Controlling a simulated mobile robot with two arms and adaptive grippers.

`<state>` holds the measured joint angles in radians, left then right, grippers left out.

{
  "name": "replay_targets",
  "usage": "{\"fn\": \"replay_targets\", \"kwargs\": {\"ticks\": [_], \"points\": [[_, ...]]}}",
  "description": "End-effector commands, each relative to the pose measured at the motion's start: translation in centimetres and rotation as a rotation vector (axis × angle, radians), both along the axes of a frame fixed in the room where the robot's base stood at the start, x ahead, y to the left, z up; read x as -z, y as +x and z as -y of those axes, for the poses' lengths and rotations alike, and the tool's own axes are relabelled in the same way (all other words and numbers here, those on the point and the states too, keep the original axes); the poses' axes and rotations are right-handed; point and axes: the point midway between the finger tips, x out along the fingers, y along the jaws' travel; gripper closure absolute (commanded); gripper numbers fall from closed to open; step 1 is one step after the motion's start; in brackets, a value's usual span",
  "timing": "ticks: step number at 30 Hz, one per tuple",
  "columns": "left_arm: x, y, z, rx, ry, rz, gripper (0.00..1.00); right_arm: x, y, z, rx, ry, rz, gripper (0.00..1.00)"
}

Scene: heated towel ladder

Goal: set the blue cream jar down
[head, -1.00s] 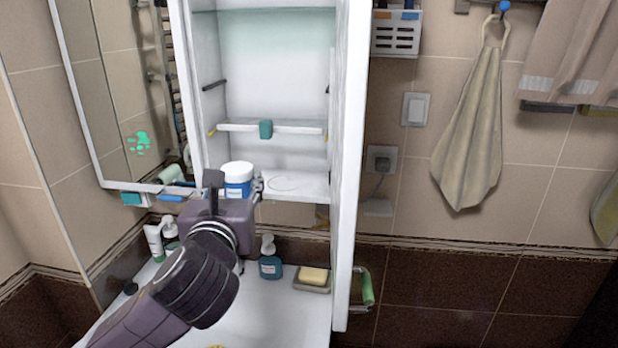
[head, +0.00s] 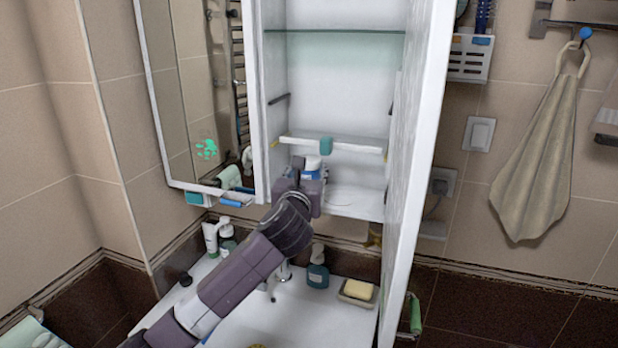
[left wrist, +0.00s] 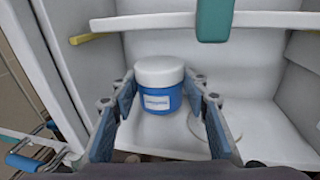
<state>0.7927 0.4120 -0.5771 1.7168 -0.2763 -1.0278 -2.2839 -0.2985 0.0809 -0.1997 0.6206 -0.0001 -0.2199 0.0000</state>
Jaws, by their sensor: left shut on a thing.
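The blue cream jar (left wrist: 160,90), with a white lid and a white label, stands upright between the fingers of my left gripper (left wrist: 160,98). In the head view the jar (head: 312,163) is partly hidden behind my left gripper (head: 308,178), inside the open wall cabinet. The gripper is shut on the jar. The jar is over the cabinet's lower shelf (head: 362,205); I cannot tell whether its base touches the shelf. A thin round outline (left wrist: 218,128) marks the shelf to the right of the jar. My right gripper is not in view.
A white rail with a teal clip (left wrist: 214,18) crosses the cabinet above the jar. The open cabinet door (head: 418,150) stands at the right, the mirror (head: 195,100) at the left. Below are a soap bottle (head: 317,268) and a soap dish (head: 357,293).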

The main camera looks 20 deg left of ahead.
Motion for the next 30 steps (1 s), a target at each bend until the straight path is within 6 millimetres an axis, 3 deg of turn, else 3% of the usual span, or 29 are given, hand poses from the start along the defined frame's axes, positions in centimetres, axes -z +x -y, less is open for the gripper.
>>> {"fn": "replay_targets", "kwargs": {"ticks": [6,14,25,26,30], "points": [[0.2,1.3,-0.2,0.001,-0.001,0.0,0.85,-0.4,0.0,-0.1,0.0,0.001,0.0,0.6],[3.3,1.3,-0.2,0.001,-0.002,-0.003,0.85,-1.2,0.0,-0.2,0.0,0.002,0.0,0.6],[3.8,1.3,-0.2,0.001,0.001,0.001,0.85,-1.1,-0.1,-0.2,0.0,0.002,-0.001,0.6],[3.9,1.3,-0.2,0.001,0.001,0.0,0.56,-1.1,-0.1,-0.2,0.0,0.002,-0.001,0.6],[3.8,1.3,-0.2,0.0,0.001,0.0,0.41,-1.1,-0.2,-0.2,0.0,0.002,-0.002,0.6]]}}
